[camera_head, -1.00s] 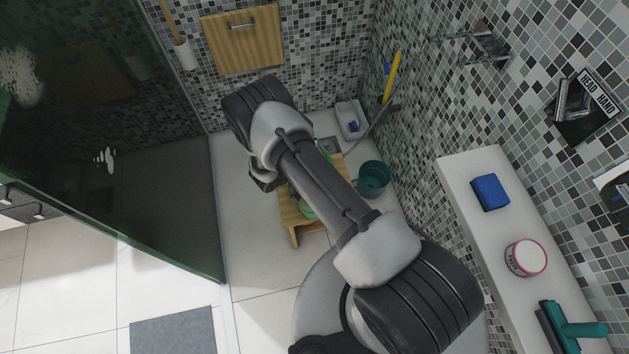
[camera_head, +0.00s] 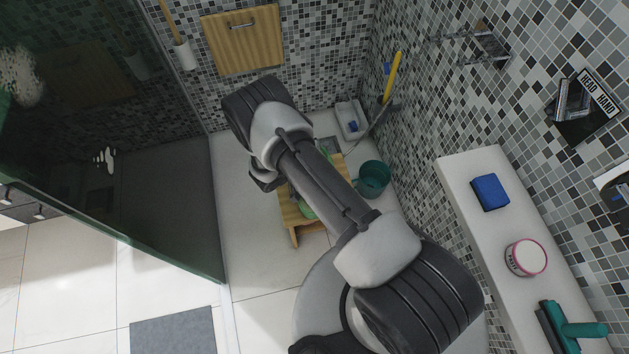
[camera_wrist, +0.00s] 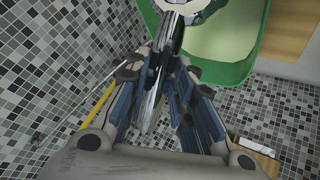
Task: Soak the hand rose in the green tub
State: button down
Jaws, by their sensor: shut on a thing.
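My gripper (camera_wrist: 165,62) is shut on the chrome hand rose (camera_wrist: 182,7) in the wrist view. The rose's pale round head shows at the top edge, partly cut off. It overlaps the green tub (camera_wrist: 240,72) in the picture; I cannot tell whether it is inside the tub or above it. The tub's left wall and near rim are visible, and its inside is pale green. In the head view, only a bit of the green tub (camera_head: 306,211) shows past my arm, on a wooden stool (camera_head: 292,220). My arm hides the gripper's fingers and the rose there.
A teal bucket (camera_head: 373,177) stands on the floor right of the stool. A yellow-handled tool (camera_head: 391,78) leans on the tiled wall. A white ledge at right holds a blue sponge (camera_head: 490,192), a round tub (camera_head: 526,257) and a squeegee (camera_head: 572,329). A glass screen is at left.

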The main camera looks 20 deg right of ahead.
jog(key=shift+r, duration=0.1)
jog(key=shift+r+p, duration=1.2)
jog(key=shift+r, duration=0.75)
